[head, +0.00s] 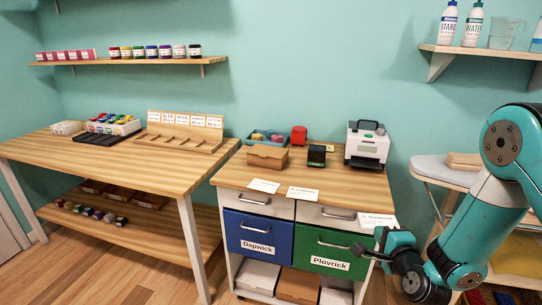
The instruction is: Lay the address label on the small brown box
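A small brown box (267,158) sits on the wooden top of the drawer cabinet (340,184), toward the back left. Two white labels, a left one (264,186) and a middle one (303,193), lie near the cabinet top's front edge. A third white label (378,221) shows at the front right corner, above my gripper in the picture. The writing on all three is too small to read surely. My gripper (362,250) is low in front of the cabinet's right side, near the green drawer. Its fingers are small and dark, and their opening is unclear.
A black device (317,155), a red container (299,135) and a white printer (367,145) stand behind the labels. The blue drawer (258,237) and green drawer (331,251) are shut. A wooden workbench (110,160) stands left; an ironing board (437,169) stands right.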

